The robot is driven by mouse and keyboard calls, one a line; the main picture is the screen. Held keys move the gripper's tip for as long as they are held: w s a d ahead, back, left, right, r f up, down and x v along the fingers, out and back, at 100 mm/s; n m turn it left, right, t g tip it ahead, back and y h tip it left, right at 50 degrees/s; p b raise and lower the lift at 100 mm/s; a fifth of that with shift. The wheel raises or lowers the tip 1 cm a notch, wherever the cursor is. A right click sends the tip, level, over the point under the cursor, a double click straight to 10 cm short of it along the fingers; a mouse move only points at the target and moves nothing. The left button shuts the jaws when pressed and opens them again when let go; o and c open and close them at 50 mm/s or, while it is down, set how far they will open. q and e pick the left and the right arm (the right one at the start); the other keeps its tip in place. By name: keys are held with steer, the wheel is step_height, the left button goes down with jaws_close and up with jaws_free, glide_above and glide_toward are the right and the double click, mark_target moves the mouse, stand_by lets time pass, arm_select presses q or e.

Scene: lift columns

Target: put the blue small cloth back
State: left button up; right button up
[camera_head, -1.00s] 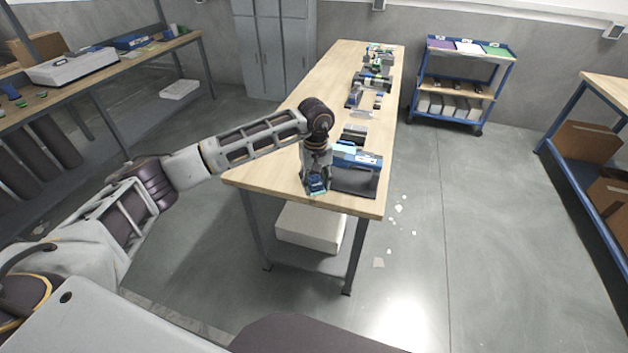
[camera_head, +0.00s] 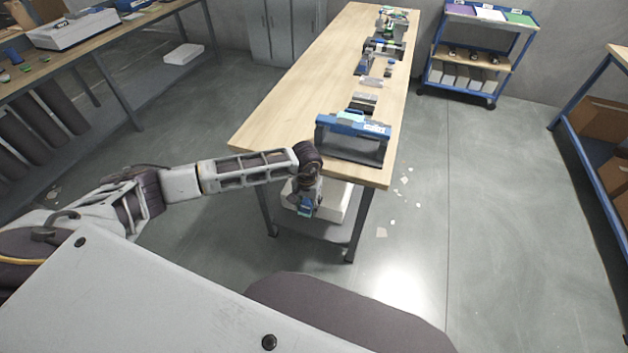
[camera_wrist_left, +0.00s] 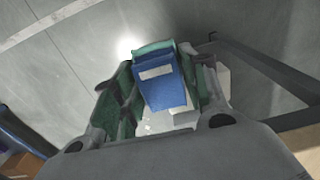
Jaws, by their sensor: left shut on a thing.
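My left gripper (camera_head: 305,207) is in front of the near end of the long wooden table, lower than its top. It is shut on a small blue cloth (camera_wrist_left: 162,82), which shows in the left wrist view as a folded blue piece with a pale label between the green-lined fingers. In the head view only a small blue patch of the cloth (camera_head: 304,211) shows at the fingertips. My right gripper is not in view.
The long wooden table (camera_head: 262,122) has a blue-topped dark holder (camera_head: 352,148) near its front edge and several parts behind. A white box (camera_head: 332,203) sits on its lower shelf. A blue cart (camera_head: 432,62) stands at the back right. Floor to the right is mostly clear.

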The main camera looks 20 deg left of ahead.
arm_select(q)
steer(key=s+f, duration=0.4)
steer(key=s, duration=0.1)
steer(key=shift+s+f, duration=0.25)
steer(key=shift+f, duration=0.05)
